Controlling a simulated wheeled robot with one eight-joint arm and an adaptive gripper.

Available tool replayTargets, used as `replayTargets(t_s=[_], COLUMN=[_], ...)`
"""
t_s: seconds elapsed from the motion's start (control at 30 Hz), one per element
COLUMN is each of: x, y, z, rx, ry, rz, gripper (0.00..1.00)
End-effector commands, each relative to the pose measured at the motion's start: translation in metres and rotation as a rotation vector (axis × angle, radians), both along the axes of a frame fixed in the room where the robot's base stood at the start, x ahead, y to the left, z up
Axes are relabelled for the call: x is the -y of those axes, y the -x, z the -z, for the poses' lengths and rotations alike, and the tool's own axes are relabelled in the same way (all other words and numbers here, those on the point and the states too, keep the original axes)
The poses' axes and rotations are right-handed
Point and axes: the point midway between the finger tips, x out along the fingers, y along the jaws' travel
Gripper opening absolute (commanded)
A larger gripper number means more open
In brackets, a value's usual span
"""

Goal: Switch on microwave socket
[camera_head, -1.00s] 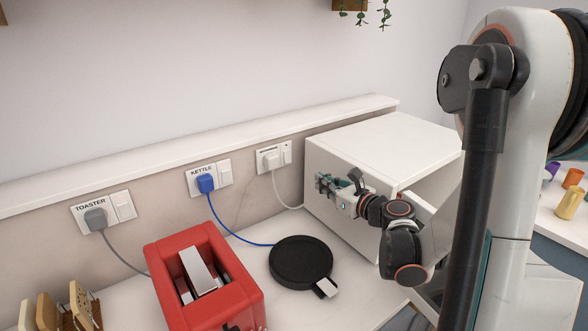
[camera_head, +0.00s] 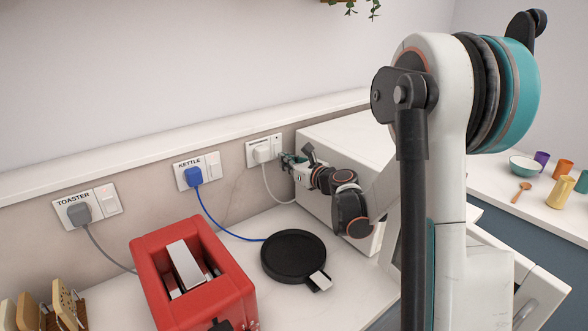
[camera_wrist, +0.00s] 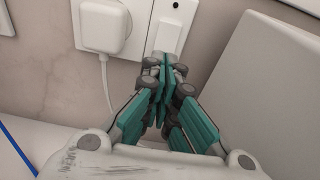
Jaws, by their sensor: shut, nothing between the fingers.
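The microwave socket is the rightmost wall socket (camera_head: 252,144), with a white plug (camera_head: 262,154) and white cable in it. Its label is too small to read. The switch (camera_head: 277,146) is on the right of the plate.
A white microwave box (camera_head: 345,150) stands close right of my gripper. Kettle (camera_head: 213,165) and toaster (camera_head: 107,199) switches lie further left. A red toaster (camera_head: 150,270) and a black round kettle base (camera_head: 293,257) stand on the counter below. A ledge (camera_head: 150,152) runs above the sockets.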

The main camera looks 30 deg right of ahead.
Motion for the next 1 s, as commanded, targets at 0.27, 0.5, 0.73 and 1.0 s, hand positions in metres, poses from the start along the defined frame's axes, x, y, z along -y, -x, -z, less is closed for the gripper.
replayTargets(t_s=[0.27,0.5,0.73,1.0], x=[-0.001,-0.002,-0.002,-0.002], y=[-0.006,-0.009,-0.013,-0.007], z=[0.0,0.002,0.003,0.007], rx=[0.0,0.0,0.0,0.001], ry=[-0.001,-0.001,-0.001,0.0], rz=[0.001,0.0,0.001,0.0], gripper=[0.0,0.0,0.0,0.0])
